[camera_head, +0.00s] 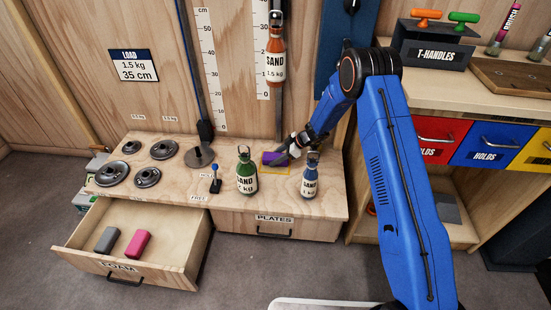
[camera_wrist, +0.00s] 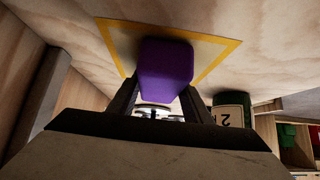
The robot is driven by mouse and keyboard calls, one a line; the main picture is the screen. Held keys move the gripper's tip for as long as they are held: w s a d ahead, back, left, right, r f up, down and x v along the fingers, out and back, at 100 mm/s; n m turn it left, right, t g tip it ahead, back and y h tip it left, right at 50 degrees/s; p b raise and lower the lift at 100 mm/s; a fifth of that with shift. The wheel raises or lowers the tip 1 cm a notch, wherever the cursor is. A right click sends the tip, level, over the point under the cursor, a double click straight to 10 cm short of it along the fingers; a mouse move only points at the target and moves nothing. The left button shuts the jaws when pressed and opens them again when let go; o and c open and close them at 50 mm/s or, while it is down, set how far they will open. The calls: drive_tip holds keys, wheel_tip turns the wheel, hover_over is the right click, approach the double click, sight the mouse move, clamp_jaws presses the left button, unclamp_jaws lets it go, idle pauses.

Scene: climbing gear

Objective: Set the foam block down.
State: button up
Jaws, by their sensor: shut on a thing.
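The purple foam block (camera_head: 273,158) is at the yellow-outlined square (camera_head: 287,172) on the wooden bench top, between the green and white-blue sand bottles and the wall. In the wrist view the purple block (camera_wrist: 165,68) stands between the two dark fingers of my gripper (camera_wrist: 160,92), which is shut on it. The yellow outline (camera_wrist: 228,45) frames the block there. My gripper also shows in the head view (camera_head: 287,156), reaching in from the right. I cannot tell whether the block touches the bench or is just above it.
A green sand bottle (camera_head: 246,172) and a blue sand bottle (camera_head: 311,177) stand close in front of the square. An orange sand bottle (camera_head: 275,56) hangs above. Weight plates (camera_head: 113,173) lie at left. An open drawer (camera_head: 140,262) holds grey and pink foam blocks.

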drive_tip(key=o, duration=1.1)
drive_tip(key=shift+o, duration=0.2)
drive_tip(key=shift+v, duration=3.7)
drive_tip(key=shift+r, duration=0.1)
